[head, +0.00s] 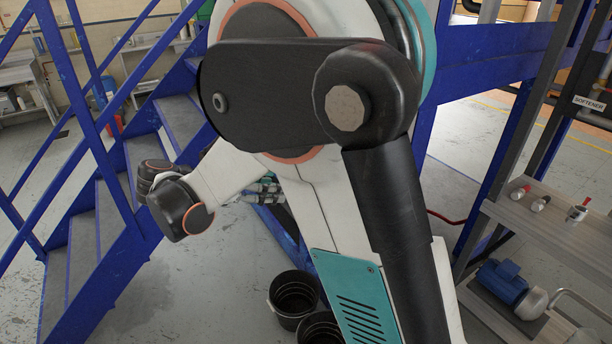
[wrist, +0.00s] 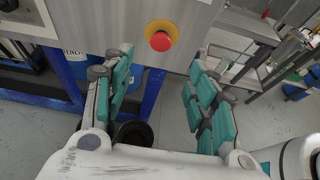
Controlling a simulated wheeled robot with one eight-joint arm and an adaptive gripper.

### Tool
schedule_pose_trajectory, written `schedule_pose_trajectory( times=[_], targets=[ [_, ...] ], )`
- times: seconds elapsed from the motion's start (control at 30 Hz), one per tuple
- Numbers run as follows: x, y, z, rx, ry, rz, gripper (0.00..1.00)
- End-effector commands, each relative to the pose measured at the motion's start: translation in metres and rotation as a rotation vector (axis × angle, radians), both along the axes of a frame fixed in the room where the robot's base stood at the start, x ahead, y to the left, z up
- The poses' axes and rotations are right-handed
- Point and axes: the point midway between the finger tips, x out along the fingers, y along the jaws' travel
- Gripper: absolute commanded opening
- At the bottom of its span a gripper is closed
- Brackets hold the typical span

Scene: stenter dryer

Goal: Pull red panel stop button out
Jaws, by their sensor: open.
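The red stop button (wrist: 160,41) is a round knob in a yellow surround on a grey metal panel (wrist: 100,22), at the upper middle of the wrist view. My gripper (wrist: 161,62) is open, with one teal-padded finger on each side below the button. The space between the fingers is empty, and I see no contact with the button. In the head view, my arm fills the middle and hides the panel and the button. Part of my gripper (head: 262,190) shows there behind the arm, mostly covered.
Blue stairs with railings (head: 110,190) stand at the left. Black buckets (head: 294,294) stand on the floor below my arm. At the right, a shelf (head: 540,225) holds small red-handled valves, with a blue pump (head: 502,282) beneath. A blue frame runs below the panel.

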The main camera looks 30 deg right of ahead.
Motion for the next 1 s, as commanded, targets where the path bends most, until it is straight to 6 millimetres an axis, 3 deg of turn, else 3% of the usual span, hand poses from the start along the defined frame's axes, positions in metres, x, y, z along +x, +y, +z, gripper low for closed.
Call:
schedule_pose_trajectory(
  times=[0.17,0.7,1.0],
  targets=[
    [0.0,-0.013,-0.006,-0.006,0.007,-0.004,0.52],
    [0.003,-0.104,-0.044,-0.004,0.005,-0.003,0.52],
    [0.004,-0.126,-0.053,-0.004,0.004,0.0,0.52]
  ],
)
